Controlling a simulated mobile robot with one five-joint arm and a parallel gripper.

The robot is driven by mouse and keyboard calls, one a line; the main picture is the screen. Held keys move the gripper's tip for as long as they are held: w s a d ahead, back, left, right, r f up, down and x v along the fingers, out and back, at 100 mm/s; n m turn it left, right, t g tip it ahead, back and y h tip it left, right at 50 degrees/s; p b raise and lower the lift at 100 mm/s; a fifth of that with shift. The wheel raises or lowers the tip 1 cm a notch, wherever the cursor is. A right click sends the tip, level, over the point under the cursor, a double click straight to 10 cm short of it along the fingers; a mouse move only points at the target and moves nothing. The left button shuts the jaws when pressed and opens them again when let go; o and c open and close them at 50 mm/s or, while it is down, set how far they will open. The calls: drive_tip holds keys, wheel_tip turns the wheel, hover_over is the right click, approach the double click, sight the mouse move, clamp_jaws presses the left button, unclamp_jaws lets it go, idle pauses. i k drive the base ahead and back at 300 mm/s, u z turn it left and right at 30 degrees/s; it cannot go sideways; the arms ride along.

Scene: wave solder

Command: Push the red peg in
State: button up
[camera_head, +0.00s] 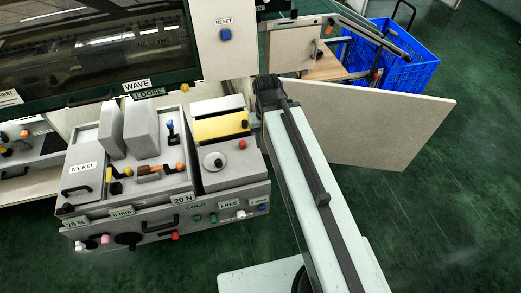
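Two small red things show on the machine. A red knob (243,144) sits on the top of the right-hand box, close to my arm. I cannot tell which is the task's peg. My arm reaches up from the bottom right. Its dark far end (268,90) is right of the yellow block, and the gripper fingers cannot be made out. No contact with either red thing shows.
The machine's front has white (241,213) and green pegs (197,218) and black handles. A yellow block (221,126) and tall grey blocks stand on top. A hanging beige panel (380,125) and a blue crate (405,72) are at right. Green floor is open at lower right.

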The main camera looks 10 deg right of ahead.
sight(243, 143)
drive_tip(key=k, duration=0.6)
drive_tip(key=u, duration=0.15)
drive_tip(key=i, duration=0.95)
drive_tip(key=u, duration=0.3)
